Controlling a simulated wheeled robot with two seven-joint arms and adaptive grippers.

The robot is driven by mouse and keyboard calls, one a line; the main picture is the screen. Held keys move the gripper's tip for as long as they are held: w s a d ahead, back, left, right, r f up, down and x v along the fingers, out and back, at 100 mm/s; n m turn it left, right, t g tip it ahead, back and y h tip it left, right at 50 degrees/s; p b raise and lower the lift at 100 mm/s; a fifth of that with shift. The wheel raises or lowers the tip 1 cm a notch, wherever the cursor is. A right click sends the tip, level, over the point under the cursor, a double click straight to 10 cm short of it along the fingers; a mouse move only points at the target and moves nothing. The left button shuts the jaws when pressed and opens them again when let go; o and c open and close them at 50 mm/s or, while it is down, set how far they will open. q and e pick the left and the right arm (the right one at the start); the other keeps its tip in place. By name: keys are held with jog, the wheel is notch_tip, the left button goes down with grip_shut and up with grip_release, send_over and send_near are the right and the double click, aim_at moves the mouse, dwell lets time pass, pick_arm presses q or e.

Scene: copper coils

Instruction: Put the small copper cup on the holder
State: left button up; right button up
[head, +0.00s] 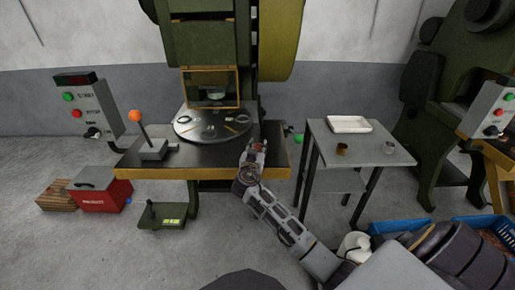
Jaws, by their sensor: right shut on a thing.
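My right gripper (257,148) is over the front edge of the press table, right of the round plate. It is shut on a small copper-coloured thing, which looks like the small copper cup (257,147); the fingers hide most of it. A round grey plate (213,122) with slots and small parts lies on the press table under the press. I cannot tell for sure which part is the holder. Another small copper-brown piece (342,149) stands on the grey side table. My left gripper is not in view.
The side table (365,154) also bears a white tray (349,124) and a small pale ring-like piece (389,147). A lever with an orange knob (135,116) stands left of the plate. A framed guard (211,88) hangs above the plate's back. Blue crates (398,226) are on the floor.

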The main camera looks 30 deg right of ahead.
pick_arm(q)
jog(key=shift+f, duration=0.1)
pick_arm(e)
jog(key=o, duration=1.1)
jog(key=shift+f, duration=0.1)
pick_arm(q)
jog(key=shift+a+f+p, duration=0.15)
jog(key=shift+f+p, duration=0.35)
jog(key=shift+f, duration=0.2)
pick_arm(e)
jog(key=v, duration=1.2)
